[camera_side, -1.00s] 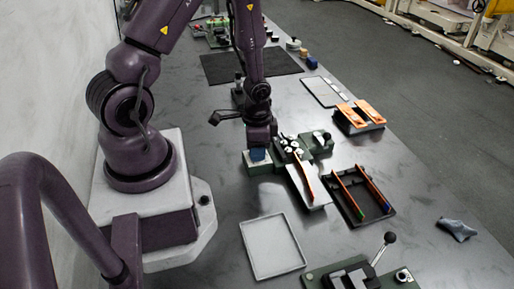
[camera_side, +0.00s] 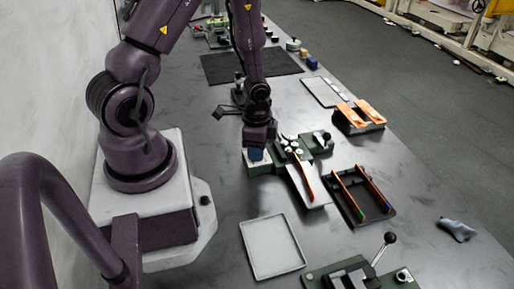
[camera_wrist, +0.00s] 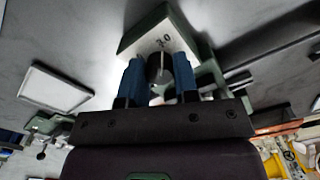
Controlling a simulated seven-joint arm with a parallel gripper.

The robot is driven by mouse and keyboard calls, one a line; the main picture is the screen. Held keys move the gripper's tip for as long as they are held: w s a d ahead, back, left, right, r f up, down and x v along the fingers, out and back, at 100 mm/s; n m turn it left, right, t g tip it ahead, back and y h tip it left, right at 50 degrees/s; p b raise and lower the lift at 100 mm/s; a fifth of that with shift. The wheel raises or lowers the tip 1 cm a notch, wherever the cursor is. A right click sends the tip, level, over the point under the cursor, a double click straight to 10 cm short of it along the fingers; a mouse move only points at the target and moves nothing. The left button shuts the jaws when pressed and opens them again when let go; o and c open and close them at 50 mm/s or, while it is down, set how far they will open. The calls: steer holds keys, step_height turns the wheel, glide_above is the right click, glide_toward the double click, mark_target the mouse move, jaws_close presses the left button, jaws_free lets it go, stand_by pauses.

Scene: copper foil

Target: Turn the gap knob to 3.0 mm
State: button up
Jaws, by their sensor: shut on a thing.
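The gap knob (camera_wrist: 160,68) is a dark round knob on a pale dial plate (camera_wrist: 136,42) atop a green block. A printed mark ending in ".0" shows on the plate behind the knob; its first digit is hard to read. My gripper (camera_wrist: 159,72) has its blue fingers closed on both sides of the knob. In the side view my gripper (camera_side: 257,153) points down at the green block (camera_side: 262,169), and its fingers hide the knob. The knob's pointer cannot be read clearly.
A green fixture with white rollers (camera_side: 292,149) and a sloping plate with an orange strip adjoins the block on the right. A black tray (camera_side: 362,212) holds coloured strips. An empty grey tray (camera_side: 271,247) lies in front. A grey cloth (camera_side: 457,229) lies at far right.

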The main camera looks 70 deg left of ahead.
steer(key=o, duration=0.9)
step_height(320, 180, up, 13)
stand_by(0.4)
